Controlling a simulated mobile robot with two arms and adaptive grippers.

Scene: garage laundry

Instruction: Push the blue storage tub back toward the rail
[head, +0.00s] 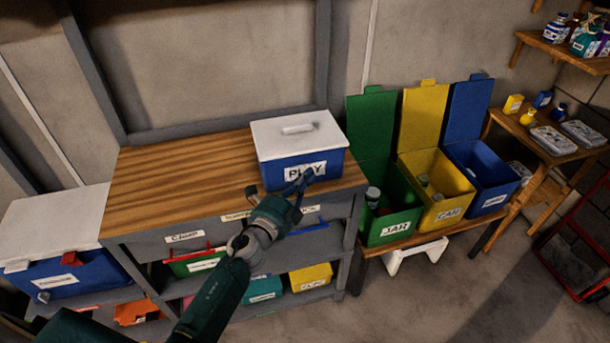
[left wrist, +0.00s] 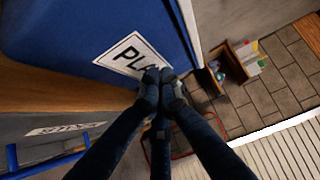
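The blue storage tub (head: 275,174) has a white lid with a handle and a "PLAY" label. It stands upright near the right end of the wooden bench top, and its front face fills the upper left of the left wrist view (left wrist: 60,35). My left gripper (head: 303,181) is at the front of the tub, by the label near its right corner. In the left wrist view its fingertips (left wrist: 160,77) are together, over the label's lower right; nothing shows between them. I cannot tell whether they touch the tub. The grey rail (head: 220,122) runs along the bench's back edge. My right gripper is not in view.
The wooden bench top (head: 180,180) is clear left of the tub. Open green (head: 393,228), yellow (head: 440,205) and blue (head: 487,180) bins with raised lids stand to the right. Shelves with bins lie below the bench. Another white-lidded blue tub (head: 80,270) stands at the left.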

